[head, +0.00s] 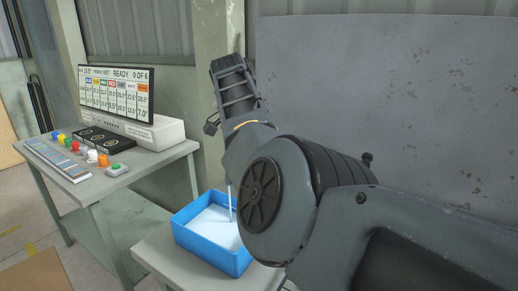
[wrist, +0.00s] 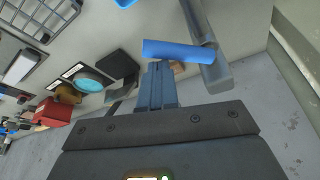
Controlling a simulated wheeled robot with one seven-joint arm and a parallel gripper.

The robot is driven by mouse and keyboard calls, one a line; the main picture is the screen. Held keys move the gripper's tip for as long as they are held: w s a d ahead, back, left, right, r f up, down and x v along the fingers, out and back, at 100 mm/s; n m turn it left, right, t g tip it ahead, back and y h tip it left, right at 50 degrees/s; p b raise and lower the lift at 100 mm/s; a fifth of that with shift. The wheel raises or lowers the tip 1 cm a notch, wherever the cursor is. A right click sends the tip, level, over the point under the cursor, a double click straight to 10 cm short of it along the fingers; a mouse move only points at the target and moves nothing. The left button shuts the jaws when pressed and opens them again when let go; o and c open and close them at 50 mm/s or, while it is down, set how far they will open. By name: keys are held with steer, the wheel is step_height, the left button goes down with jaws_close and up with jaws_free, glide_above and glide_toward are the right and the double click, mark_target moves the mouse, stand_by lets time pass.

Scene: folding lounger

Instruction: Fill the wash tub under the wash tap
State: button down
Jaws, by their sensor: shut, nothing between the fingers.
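The blue wash tub (head: 208,243) stands on a small grey stand in the head view, partly hidden by my arm. A thin pale vertical stream (head: 231,205) runs down into it, and its inside looks pale and shiny; the level is hard to judge. The tap shows in the wrist view as a grey pipe (wrist: 204,48) with a blue lever (wrist: 178,51) across it. My gripper (wrist: 158,68) is shut and empty, its tips right at the lever's underside; I cannot tell whether they touch. The head view does not show the tap or the fingertips clearly.
A bench (head: 95,190) at left holds a screen (head: 115,93) reading READY 0 OF 6, and several coloured buttons. In the wrist view, a teal round thing (wrist: 90,80), a red box (wrist: 52,111) and a wire rack (wrist: 45,15) lie left. A grey wall panel (head: 400,80) stands behind my arm.

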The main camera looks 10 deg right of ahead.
step_height(320, 180, up, 10)
steer(key=shift+d, duration=0.2)
stand_by(0.6)
stand_by(6.8)
